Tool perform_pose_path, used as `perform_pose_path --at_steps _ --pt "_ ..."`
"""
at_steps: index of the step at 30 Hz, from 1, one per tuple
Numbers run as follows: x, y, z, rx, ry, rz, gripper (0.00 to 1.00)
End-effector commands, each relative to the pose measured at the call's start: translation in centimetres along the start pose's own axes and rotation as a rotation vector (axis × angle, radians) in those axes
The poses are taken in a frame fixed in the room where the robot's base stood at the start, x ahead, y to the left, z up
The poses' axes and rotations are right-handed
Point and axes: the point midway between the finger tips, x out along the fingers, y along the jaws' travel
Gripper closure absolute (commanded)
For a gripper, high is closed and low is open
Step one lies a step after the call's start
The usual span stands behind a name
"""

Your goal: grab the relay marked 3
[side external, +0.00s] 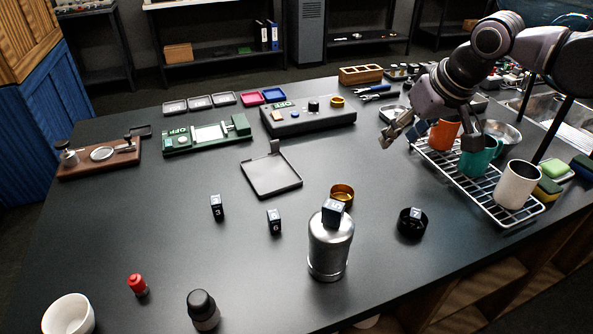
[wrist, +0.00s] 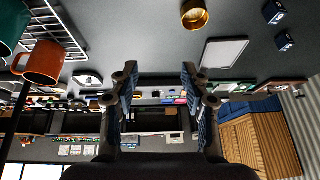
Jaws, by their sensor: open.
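The relay marked 3 (side external: 217,207) is a small dark block standing upright on the black table, left of the middle, with a white 3 on its face. The relay marked 6 (side external: 274,221) stands just to its right. In the wrist view two dark blocks show at upper right; the lower one (wrist: 284,41) seems to be the relay marked 3, but its mark is unclear. My gripper (side external: 430,138) is open and empty, above the dish rack at the right, far from the relay. Its fingers (wrist: 157,78) are spread in the wrist view.
A gold bowl (side external: 343,190), a flat grey tray (side external: 271,177) and a black dish (side external: 411,228) holding a 7 block are nearby. Cups stand on the rack (side external: 495,211).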

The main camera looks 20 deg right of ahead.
Motion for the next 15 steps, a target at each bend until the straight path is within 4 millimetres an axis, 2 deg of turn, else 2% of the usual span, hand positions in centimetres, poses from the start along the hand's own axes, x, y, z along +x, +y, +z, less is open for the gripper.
perform_pose_path --at_steps 1,6,10,15 --pt "0.2 -1.9 -1.4 -0.005 -0.01 -0.002 0.53" --pt "1.2 -7.7 -4.7 0.003 -0.042 0.004 0.53" --pt "2.3 -12.5 -6.4 0.008 -0.062 0.012 0.53" --pt "4.1 -19.3 -7.2 0.015 -0.081 0.027 0.53"
